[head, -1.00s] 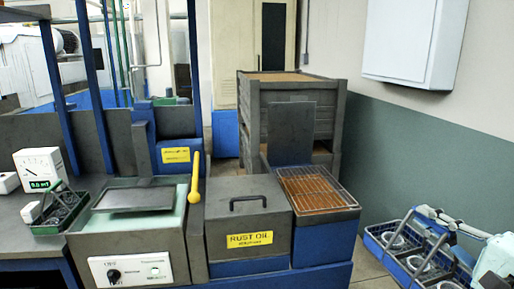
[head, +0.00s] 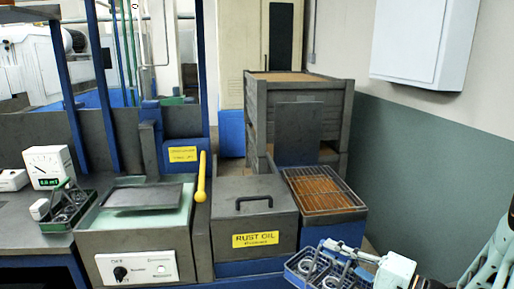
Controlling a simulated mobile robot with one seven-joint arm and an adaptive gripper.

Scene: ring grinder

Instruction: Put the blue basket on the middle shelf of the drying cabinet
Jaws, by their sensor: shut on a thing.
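The blue basket (head: 300,271) is in the head view at the bottom, right of centre, with several metal rings in it. My gripper (head: 347,255) is shut on the basket, and its pale body reaches in from the right. The basket's lower part is cut off by the picture's bottom edge. The basket is in front of the rust oil unit and the wire rack.
A grey-lidded rust oil tank (head: 255,207) stands in the centre, with a wire rack (head: 325,190) to its right. A yellow handle (head: 201,178) rises beside the tank. A dark green basket of rings (head: 66,209) sits on the left bench.

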